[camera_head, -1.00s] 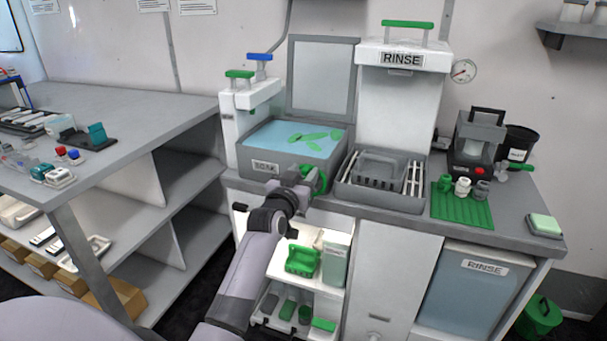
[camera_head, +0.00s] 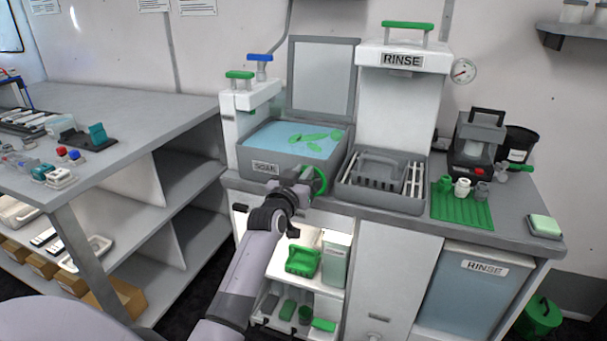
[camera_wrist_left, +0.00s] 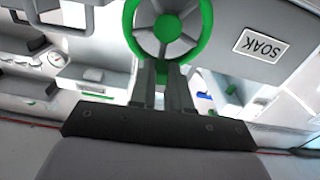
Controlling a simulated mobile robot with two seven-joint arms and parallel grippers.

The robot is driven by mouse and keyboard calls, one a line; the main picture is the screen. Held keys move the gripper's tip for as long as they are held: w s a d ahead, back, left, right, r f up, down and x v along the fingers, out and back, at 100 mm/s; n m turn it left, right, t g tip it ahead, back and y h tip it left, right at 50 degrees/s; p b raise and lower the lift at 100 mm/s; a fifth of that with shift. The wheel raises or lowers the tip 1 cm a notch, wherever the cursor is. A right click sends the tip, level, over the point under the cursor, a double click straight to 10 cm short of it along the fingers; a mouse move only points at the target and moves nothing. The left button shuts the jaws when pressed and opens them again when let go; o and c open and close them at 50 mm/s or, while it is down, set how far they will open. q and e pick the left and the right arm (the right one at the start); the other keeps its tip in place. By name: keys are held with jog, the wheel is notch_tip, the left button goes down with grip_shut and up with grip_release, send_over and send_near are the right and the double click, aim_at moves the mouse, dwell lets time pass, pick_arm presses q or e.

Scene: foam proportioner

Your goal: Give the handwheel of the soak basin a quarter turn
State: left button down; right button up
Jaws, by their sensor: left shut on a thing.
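The soak basin (camera_head: 264,166) is a grey box with blue liquid and several green leaf-shaped pieces in it, set in the counter. Its green handwheel (camera_head: 320,181) is on the front at the right corner. In the left wrist view the handwheel (camera_wrist_left: 169,28) shows as a green ring with grey spokes, and the SOAK label is to its right. My left gripper (camera_head: 304,188) is at the wheel, and in the left wrist view its fingers (camera_wrist_left: 163,72) are shut on the lower rim. My right gripper is not in view.
A grey rinse basin (camera_head: 351,190) with white-slotted racks stands right of the soak basin. A green mat (camera_head: 462,212) with small bottles lies further right. Below the counter an open shelf holds a green basket (camera_head: 302,262). A grey workbench (camera_head: 120,110) stands at the left.

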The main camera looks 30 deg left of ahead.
pick_arm(q)
jog(key=shift+s+a+r+n+p, duration=0.1)
jog(key=shift+a+n+p, duration=0.35)
jog(key=shift+n, duration=0.55)
jog(key=a+f+n, duration=0.1)
jog(key=n, duration=0.4)
jog(key=a+f+n, duration=0.1)
jog(key=f+n, duration=0.1)
jog(key=n, duration=0.3)
jog(key=a+f+n+b, duration=0.1)
jog(key=n, duration=0.4)
jog(key=shift+s+a+f, duration=0.1)
jog(key=shift+s+f, duration=0.05)
jog(key=shift+s, duration=0.2)
jog(key=shift+n, duration=0.3)
jog(key=c, duration=1.1)
grip_release()
jog(key=shift+f, duration=0.1)
jog(key=shift+s, duration=0.15)
